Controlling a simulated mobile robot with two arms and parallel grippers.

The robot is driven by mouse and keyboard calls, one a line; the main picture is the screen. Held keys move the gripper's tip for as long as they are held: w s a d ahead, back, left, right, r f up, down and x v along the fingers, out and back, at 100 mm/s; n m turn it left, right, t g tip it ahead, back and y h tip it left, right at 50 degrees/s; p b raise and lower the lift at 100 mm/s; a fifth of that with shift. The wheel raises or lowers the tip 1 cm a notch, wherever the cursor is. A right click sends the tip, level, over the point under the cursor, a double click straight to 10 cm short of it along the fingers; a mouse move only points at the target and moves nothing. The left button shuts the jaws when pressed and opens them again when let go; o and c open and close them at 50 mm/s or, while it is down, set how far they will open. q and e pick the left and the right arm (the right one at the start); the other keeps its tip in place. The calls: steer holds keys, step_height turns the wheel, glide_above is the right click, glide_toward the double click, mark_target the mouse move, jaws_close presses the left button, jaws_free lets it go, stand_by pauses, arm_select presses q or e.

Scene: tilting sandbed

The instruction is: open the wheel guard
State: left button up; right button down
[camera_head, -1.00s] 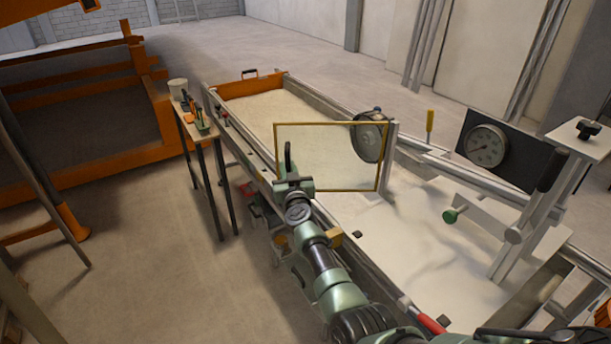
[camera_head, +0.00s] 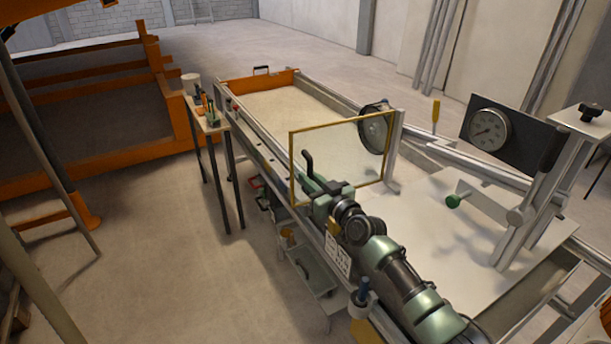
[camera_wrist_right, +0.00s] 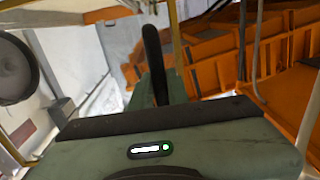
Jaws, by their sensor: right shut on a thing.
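The wheel guard (camera_head: 340,150) is a clear pane in a thin yellow frame, standing upright in the head view. Its right side is by a grey post, and its left edge stands out toward me, at an angle. The grey wheel (camera_head: 374,132) shows behind the guard's upper right corner, and at the left of the right wrist view (camera_wrist_right: 15,70). The exact grip point is hidden. My left gripper is out of view.
The sandbed (camera_head: 290,102) runs behind the guard. A narrow side table (camera_head: 206,118) with tools stands left. Open floor lies left of the bed.

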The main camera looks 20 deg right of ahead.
steer(key=shift+s+d, duration=0.15)
steer(key=shift+s, duration=0.65)
steer(key=c, duration=1.4)
jaws_free()
steer(key=shift+r, duration=0.1)
steer(key=shift+o, duration=0.2)
steer(key=s+d+b, duration=0.1)
steer(key=s, duration=0.6)
steer(key=shift+s, duration=0.4)
